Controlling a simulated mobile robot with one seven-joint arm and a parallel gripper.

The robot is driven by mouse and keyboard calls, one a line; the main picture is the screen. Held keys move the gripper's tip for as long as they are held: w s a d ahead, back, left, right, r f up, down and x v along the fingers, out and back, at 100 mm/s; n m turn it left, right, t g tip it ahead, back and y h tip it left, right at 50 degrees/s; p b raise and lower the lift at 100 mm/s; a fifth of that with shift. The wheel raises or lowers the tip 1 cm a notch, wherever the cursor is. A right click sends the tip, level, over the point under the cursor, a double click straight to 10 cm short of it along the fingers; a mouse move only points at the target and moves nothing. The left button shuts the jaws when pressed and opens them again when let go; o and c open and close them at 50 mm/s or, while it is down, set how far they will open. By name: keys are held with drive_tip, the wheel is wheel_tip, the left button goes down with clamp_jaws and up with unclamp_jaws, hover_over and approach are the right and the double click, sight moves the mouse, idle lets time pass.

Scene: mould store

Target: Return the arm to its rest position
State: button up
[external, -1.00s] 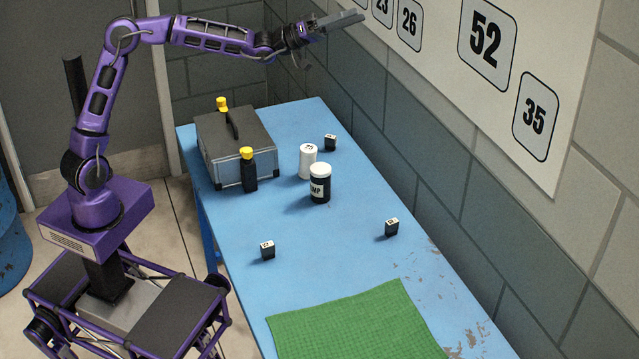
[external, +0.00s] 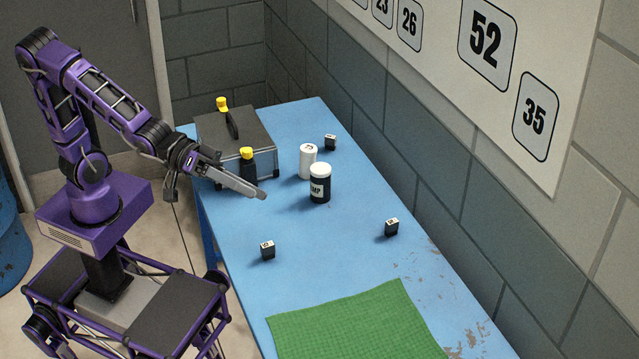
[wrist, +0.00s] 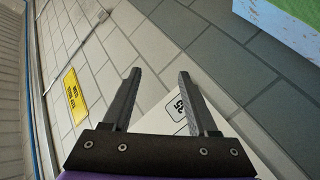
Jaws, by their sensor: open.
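My gripper (external: 226,180) is over the left side of the blue table in the external view, in front of the grey case and the near black bottle as the picture lies. My purple arm is folded back over its base, with the forearm sloping down to the right. In the wrist view, the two dark fingers of my gripper (wrist: 158,92) stand apart with nothing between them. Behind them show the wall and part of the number board.
The blue table (external: 300,290) holds a grey case (external: 208,128), yellow-topped black bottles, a white jar (external: 307,162), a black jar (external: 320,186), small dark blocks and a green mat (external: 355,325). The number board (external: 560,60) hangs on the right wall.

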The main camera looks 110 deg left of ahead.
drive_tip(key=s+a+f+m+g, duration=0.2)
drive_tip(key=s+a+f+g, duration=0.1)
drive_tip(key=s, duration=0.7)
drive_tip(key=s+a+f+m+g+y+b, duration=0.1)
drive_tip(key=s+a+f+m+g, duration=0.2)
drive_tip(key=s+f, duration=0.3)
drive_tip(key=s+a+f+m+g+b, duration=0.1)
drive_tip(key=s+a+f+g, duration=0.3)
drive_tip(key=s, duration=1.2)
drive_tip(key=shift+s+a+f+m, duration=0.25)
drive_tip(key=shift+a+f+m, duration=0.15)
drive_tip(key=shift+m, duration=0.3)
drive_tip(key=shift+o, duration=0.3)
drive_tip(key=shift+r, duration=0.1)
drive_tip(key=shift+w, duration=0.1)
